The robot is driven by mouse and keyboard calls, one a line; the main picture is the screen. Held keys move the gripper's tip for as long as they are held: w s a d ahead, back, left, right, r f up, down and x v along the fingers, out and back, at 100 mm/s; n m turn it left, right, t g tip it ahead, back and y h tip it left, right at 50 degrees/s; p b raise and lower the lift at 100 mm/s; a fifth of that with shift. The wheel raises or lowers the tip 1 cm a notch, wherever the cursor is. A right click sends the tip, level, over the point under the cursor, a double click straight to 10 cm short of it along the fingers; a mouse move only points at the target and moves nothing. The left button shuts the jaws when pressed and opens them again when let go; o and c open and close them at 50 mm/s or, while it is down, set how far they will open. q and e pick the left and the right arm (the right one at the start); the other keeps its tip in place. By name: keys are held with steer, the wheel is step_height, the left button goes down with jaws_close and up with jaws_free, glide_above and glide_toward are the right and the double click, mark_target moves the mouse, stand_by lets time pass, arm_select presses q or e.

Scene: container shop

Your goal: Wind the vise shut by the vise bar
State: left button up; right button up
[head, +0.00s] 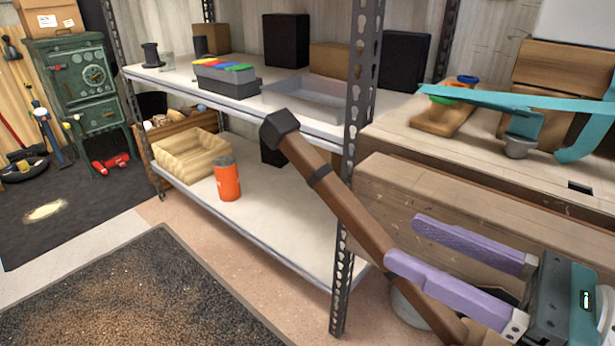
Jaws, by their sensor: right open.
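A long brown bar with a black end cap and a dark band, which looks like the vise bar (335,196), slants from upper left to lower right. A thick wooden block, probably the vise's front jaw (390,185), lies along the bench front behind it. A grey round part shows low behind the bar. How far the vise is open cannot be told. My right gripper (400,241) has purple fingers and is open, coming from the lower right. Its lower finger overlaps the bar in the picture; contact is unclear. My left gripper is not in view.
A metal shelf (230,243) left of the bench holds bins, an orange can (228,180) and a wooden crate (188,156). Its upright post (350,150) stands close behind the bar. Teal strips (500,98) lie across the bench top. A dark mat (130,300) covers floor at lower left.

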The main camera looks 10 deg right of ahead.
mark_target(367, 220)
steer(key=x, duration=0.7)
steer(key=shift+w+a, duration=0.15)
steer(key=shift+w, duration=0.05)
jaws_close()
stand_by(1.1)
